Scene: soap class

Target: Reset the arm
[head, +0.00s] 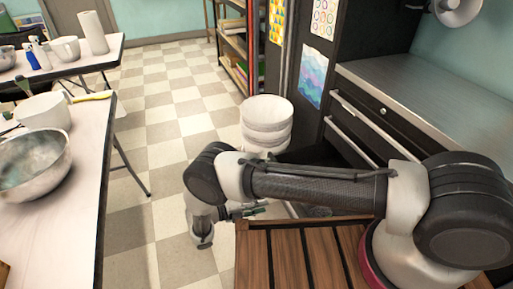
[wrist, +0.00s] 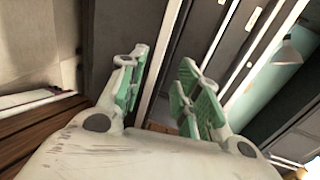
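My arm (head: 315,188) reaches from its base at the right across the head view toward the left, bent at the elbow and wrist. My gripper (head: 245,211) is low, near the left edge of the slatted wooden top, partly hidden behind the arm. In the wrist view, my gripper (wrist: 165,62) has its two green-padded fingers spread apart with nothing between them. It is open and empty.
A stack of white buckets (head: 267,120) stands behind the arm, close to its elbow. A metal-topped drawer unit (head: 430,95) is at the right. A white table (head: 75,225) with a metal bowl (head: 33,168) is at the left. The checkered floor (head: 165,110) between is clear.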

